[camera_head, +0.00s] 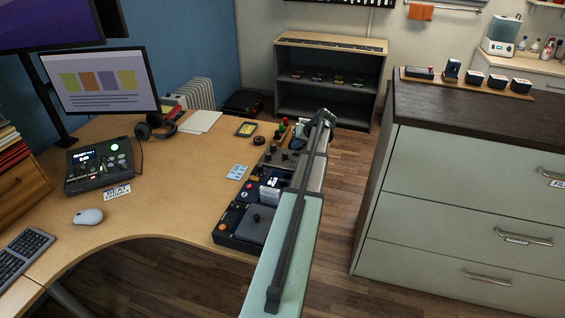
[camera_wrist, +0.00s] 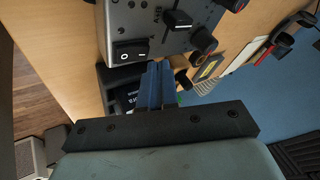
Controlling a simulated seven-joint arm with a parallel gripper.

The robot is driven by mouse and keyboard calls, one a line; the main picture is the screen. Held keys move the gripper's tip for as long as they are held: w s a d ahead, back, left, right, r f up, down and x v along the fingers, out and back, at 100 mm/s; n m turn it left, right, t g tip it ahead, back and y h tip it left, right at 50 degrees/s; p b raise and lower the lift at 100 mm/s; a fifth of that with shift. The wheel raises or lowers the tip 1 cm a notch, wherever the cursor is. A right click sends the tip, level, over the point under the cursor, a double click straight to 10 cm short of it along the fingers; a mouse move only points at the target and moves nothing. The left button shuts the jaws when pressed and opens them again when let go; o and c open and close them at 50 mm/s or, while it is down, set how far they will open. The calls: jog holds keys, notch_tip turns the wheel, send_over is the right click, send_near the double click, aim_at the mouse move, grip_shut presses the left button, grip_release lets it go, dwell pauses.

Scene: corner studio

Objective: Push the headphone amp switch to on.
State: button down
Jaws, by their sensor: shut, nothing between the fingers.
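In the wrist view a grey metal unit (camera_wrist: 158,42) fills the top middle, with a black rocker switch (camera_wrist: 130,52) at its lower left corner, marked with a circle and a line. I cannot tell which way the rocker is tipped. My gripper (camera_wrist: 158,66) shows as two blue fingers closed together, empty. Their tips are near the unit's lower edge, right of and below the switch in the picture. Contact cannot be told. In the head view a grey unit with knobs (camera_head: 277,158) sits by the desk's right edge; my arm hides part of that area and my fingers.
On the wooden desk (camera_head: 180,190) other control boxes (camera_head: 240,222) stand in a row along the right edge. Headphones (camera_head: 155,127), a mixer (camera_head: 100,163) and a mouse (camera_head: 88,216) are further left. A drawer cabinet (camera_head: 450,190) stands right, across a floor gap.

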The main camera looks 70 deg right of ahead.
jog(key=shift+f, duration=0.25)
jog(key=shift+f, duration=0.25)
dwell(0.7)
jog(key=shift+r, duration=0.1)
jog(key=shift+r, duration=0.65)
jog(key=shift+r, duration=3)
jog(key=shift+w, duration=0.1)
